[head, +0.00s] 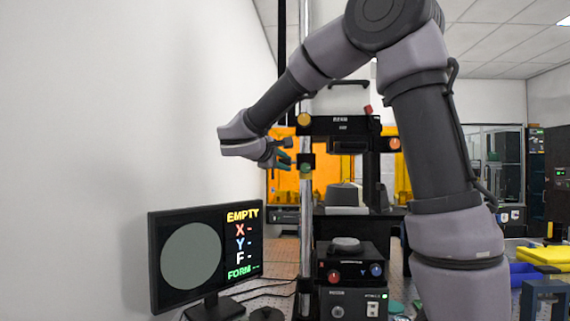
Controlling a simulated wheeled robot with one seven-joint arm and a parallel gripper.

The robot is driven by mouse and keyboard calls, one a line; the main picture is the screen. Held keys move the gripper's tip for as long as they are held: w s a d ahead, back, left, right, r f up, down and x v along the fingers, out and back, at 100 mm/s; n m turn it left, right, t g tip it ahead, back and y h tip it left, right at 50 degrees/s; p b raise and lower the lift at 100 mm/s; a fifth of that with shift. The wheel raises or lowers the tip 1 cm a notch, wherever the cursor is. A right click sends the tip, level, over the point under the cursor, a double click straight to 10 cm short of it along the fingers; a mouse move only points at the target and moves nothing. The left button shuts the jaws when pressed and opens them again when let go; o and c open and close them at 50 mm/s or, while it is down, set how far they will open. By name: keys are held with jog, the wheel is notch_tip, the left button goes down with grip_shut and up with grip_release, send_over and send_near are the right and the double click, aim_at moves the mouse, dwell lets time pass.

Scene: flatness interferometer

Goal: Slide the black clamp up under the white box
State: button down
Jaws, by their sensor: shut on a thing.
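The black clamp (307,161) is a small dark block around the bright vertical post (306,224), roughly halfway up the visible post. My gripper (285,160) reaches it from the left, with its teal fingertips at the clamp's left side. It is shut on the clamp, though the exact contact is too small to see. A pale shape (326,12) at the top edge, right of the post, may be the white box. My arm covers part of that area, so I cannot tell for sure.
A monitor (204,256) reading EMPTY stands at lower left. A black unit (352,270) with red and blue knobs sits low, right of the post. Orange panels (284,186) stand behind.

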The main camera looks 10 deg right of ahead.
notch_tip(320, 180, up, 5)
jog(key=shift+r, duration=0.1)
jog(key=c, duration=0.7)
grip_release()
jog(key=shift+s, duration=0.1)
jog(key=v, duration=1)
jog(key=shift+s+a, duration=0.2)
jog(key=shift+a, duration=0.05)
jog(key=shift+s, duration=0.1)
